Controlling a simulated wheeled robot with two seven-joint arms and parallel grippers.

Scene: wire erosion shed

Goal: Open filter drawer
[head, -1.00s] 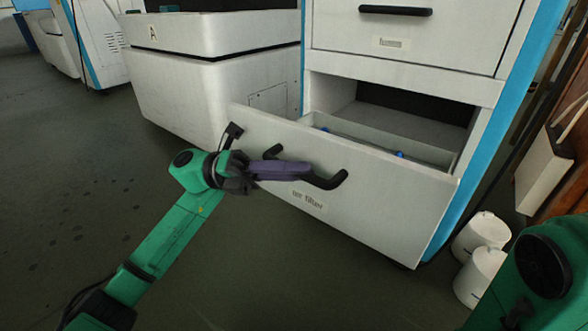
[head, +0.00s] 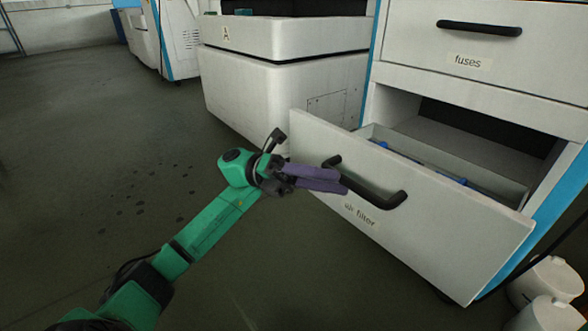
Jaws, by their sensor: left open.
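The filter drawer (head: 440,225) is the lower drawer of a white and blue cabinet, with a label reading "air filter". It stands pulled out, its inside showing behind the front panel. Its black bar handle (head: 385,202) is on the front. My left gripper (head: 345,182) is open, its purple fingers at the left part of the handle and overlapping it in the picture. I cannot tell whether they touch it. Small blue items (head: 383,145) show inside the drawer, mostly hidden by its front. My right gripper is out of view.
Above is a closed drawer labelled "fuses" (head: 480,65). A white machine (head: 275,95) marked A stands left of the cabinet. White buckets (head: 545,282) stand on the floor at the lower right. The floor at left is clear.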

